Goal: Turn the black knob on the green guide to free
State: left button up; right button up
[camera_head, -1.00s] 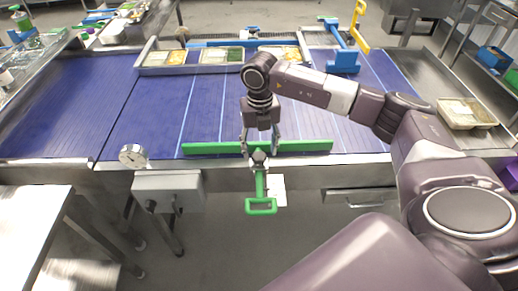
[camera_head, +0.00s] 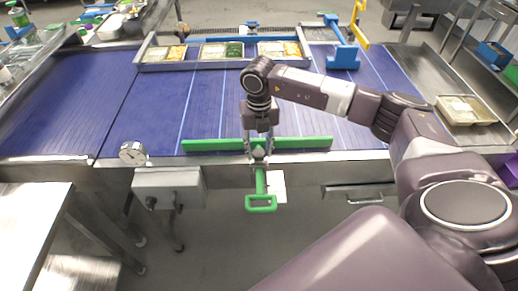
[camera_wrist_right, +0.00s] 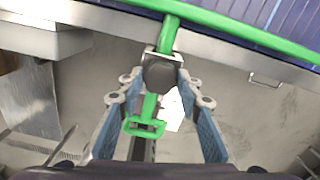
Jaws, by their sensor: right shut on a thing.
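The green guide (camera_head: 308,143) lies as a long bar across the front of the blue belt, with a green handle (camera_head: 261,203) hanging down past the belt's front edge. The black knob (camera_wrist_right: 160,73) sits on the guide's clamp at the edge, below the bar in the wrist view. My right gripper (camera_head: 259,152) points down at the clamp and is shut on the knob, one finger on each side. In the head view the fingers largely hide the knob, and its turn angle cannot be read. My left gripper is not in view.
A metal rack with food trays (camera_head: 222,50) stands at the back of the blue belt (camera_head: 140,100). A blue fixture (camera_head: 342,57) is at the back right. A round dial (camera_head: 132,152) sits on the front edge at left.

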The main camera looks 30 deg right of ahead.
jog(key=shift+f+n+b, duration=0.1)
jog(key=shift+n+b, duration=0.95)
jog(key=shift+n, duration=0.05)
jog(key=n+b, duration=0.2)
jog(key=shift+n, duration=0.3)
jog(key=n+b, duration=0.3)
jog(key=n, duration=0.1)
jog(key=shift+n, duration=0.3)
jog(key=n+b, duration=0.3)
jog(key=n, duration=0.1)
jog(key=shift+n, duration=0.3)
jog(key=n+b, duration=0.2)
jog(key=n, duration=0.4)
jog(key=shift+w+b, duration=0.1)
jog(key=shift+b, duration=0.2)
jog(key=n, duration=0.1)
jog(key=n+b, duration=0.1)
jog(key=n, duration=0.1)
jog(key=shift+r+n, duration=0.2)
jog(key=shift+n, duration=0.1)
jog(key=shift+d+n+b, duration=0.1)
jog(key=shift+n+b, duration=0.3)
jog(key=shift+n, duration=1.3)
jog(key=shift+r, duration=0.1)
